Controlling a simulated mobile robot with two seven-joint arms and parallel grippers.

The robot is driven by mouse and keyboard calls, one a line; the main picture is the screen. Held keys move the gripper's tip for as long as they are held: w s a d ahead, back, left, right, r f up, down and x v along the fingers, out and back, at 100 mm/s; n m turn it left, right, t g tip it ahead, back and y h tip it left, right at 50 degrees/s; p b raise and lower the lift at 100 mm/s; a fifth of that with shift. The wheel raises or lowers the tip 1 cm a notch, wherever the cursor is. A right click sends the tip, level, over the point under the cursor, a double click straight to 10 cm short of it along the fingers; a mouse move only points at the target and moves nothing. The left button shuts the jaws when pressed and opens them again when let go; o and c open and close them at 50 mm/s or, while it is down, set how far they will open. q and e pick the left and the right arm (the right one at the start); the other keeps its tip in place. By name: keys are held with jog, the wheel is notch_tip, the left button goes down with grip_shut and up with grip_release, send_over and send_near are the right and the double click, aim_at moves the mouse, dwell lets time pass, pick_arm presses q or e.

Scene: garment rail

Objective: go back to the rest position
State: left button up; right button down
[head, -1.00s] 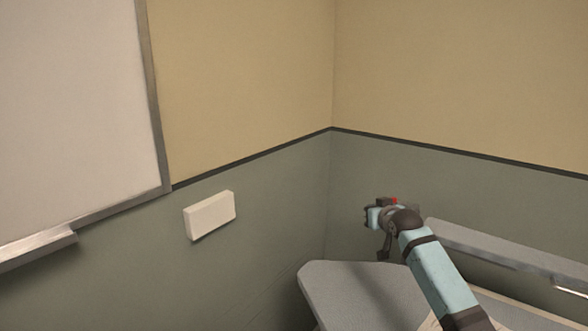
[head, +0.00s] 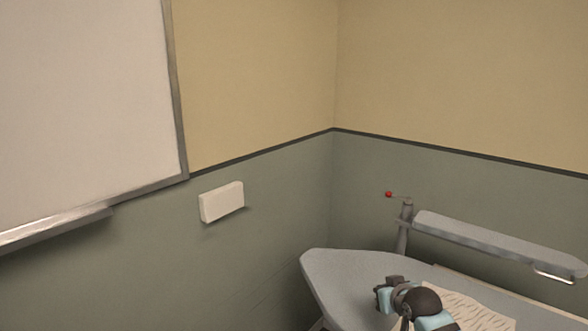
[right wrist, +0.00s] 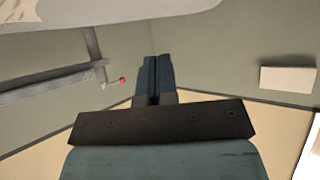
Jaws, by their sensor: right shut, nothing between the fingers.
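My right gripper shows in the right wrist view (right wrist: 152,68), its two fingers together and nothing between them. My left gripper is in neither view.
A grey ironing board (head: 345,278) stands near the corner, with a pale patterned cloth (head: 470,307) on it. A narrow padded arm (head: 500,242) with a red knob (head: 388,194) is behind. A white box (head: 222,201) and whiteboard (head: 80,110) are on the left wall.

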jog(key=s+f+g, duration=0.2)
jog(key=s+f, duration=0.2)
jog(key=s, duration=0.7)
jog(key=s+f+g, duration=0.2)
jog(key=s+f, duration=0.2)
jog(key=s, duration=0.7)
jog(key=s+d+r+g+h, duration=0.1)
jog(key=s+d+g, duration=0.1)
jog(key=s, duration=1)
jog(key=s+d+r+g+h, duration=0.1)
jog(key=s+d+g, duration=0.1)
jog(key=s, duration=1)
pick_arm(q)
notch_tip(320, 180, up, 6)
jog(key=p, duration=0.7)
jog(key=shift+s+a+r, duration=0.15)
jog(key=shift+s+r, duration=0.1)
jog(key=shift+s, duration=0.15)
pick_arm(e)
jog(key=w+a+f+t+y, duration=0.2)
jog(key=w+a+f+t, duration=0.4)
jog(key=w+a+t, duration=0.1)
jog(key=shift+f+t+y, duration=0.3)
jog(key=shift+t+y, duration=0.1)
